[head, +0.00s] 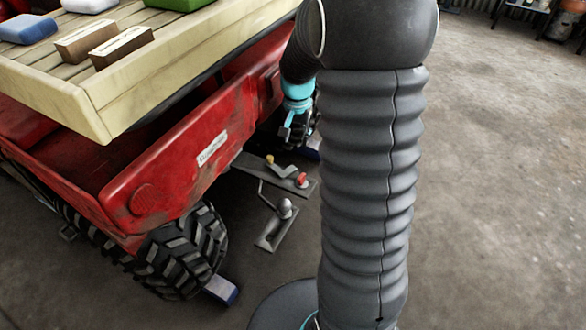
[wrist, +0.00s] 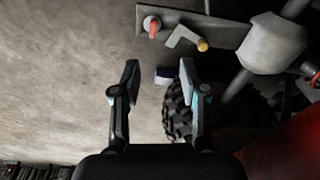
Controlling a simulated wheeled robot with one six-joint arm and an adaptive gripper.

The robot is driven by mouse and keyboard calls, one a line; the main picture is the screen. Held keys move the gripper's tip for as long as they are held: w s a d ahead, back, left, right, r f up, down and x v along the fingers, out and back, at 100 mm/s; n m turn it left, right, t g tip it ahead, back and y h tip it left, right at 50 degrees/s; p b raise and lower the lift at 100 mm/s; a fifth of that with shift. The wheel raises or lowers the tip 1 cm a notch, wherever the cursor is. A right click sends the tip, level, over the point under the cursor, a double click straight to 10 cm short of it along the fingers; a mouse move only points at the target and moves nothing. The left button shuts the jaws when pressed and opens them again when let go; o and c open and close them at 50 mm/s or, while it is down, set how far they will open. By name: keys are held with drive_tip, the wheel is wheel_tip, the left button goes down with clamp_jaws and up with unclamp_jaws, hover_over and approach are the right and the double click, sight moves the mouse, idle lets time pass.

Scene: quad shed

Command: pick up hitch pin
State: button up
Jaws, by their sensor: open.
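A bent grey piece with a yellow-orange end, which looks like the hitch pin (head: 282,169), lies on or at a flat grey bar (head: 249,161) behind the red vehicle. In the wrist view the bent pin (wrist: 184,36) is above the fingertips, nearer the right finger, with its yellow end to the right. A short red-capped piece (head: 302,180) is on the same bar; it also shows in the wrist view (wrist: 153,27). My gripper (head: 290,126) is open and empty, apart from both pieces. In the head view it is partly hidden by my arm.
The red vehicle (head: 180,185) has a slatted wooden bed (head: 97,97) on top, with several blocks on it. A tow ball (head: 284,208) is near the bar. A blue chock (head: 221,289) is by the tyre (head: 185,255). Concrete floor (head: 500,190) is clear at right.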

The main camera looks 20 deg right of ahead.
drive_tip(key=w+d+f+m+g, duration=0.1)
drive_tip(key=w+d+f, duration=0.1)
drive_tip(key=f, duration=0.3)
drive_tip(key=w+d+f+m, duration=0.1)
drive_tip(key=d+f, duration=0.2)
drive_tip(key=f, duration=0.1)
hover_over(302, 175)
drive_tip(key=f, duration=0.8)
drive_tip(key=shift+s+d+f, duration=0.15)
drive_tip(key=shift+s+f, duration=0.05)
drive_tip(key=shift+f, duration=0.2)
drive_tip(key=shift+w+a+f, duration=0.1)
drive_tip(key=shift+a+f, duration=0.05)
drive_tip(key=shift+f, duration=1.3)
drive_tip(key=shift+w+a+f, duration=0.1)
drive_tip(key=shift+f, duration=1.35)
clamp_jaws()
